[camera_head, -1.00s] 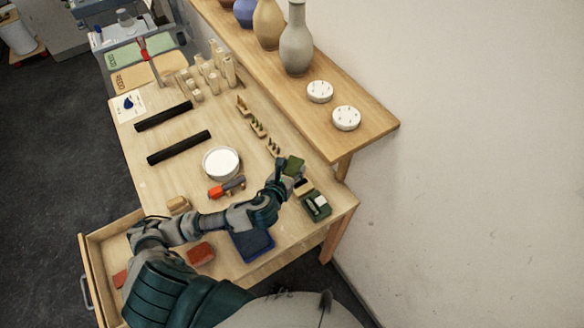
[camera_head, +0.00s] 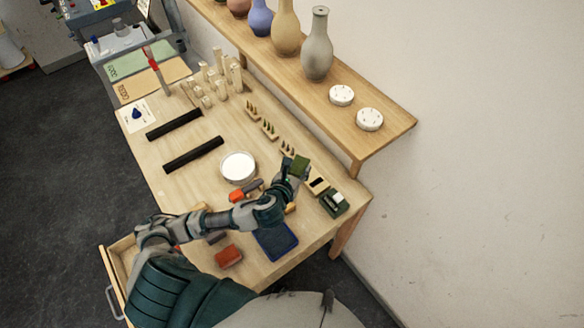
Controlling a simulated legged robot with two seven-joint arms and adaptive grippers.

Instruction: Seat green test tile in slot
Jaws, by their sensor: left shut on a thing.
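The green tile (camera_head: 300,166) is in my left gripper (camera_head: 296,173), raised over the right end of the workbench. My left gripper is shut on it; the fingers are small and partly hidden by the tile. A small wooden block with a dark opening (camera_head: 318,184), which looks like the slot, sits on the bench just right of and below the tile in the picture. The tile is apart from this block. My right gripper is not in view.
A green device with a white top (camera_head: 334,203) stands at the bench's right corner. A blue tray (camera_head: 275,240), a red block (camera_head: 229,257) and a white round dish (camera_head: 238,167) lie nearby. A shelf (camera_head: 345,120) with vases runs along the wall. An open drawer (camera_head: 122,260) is at lower left.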

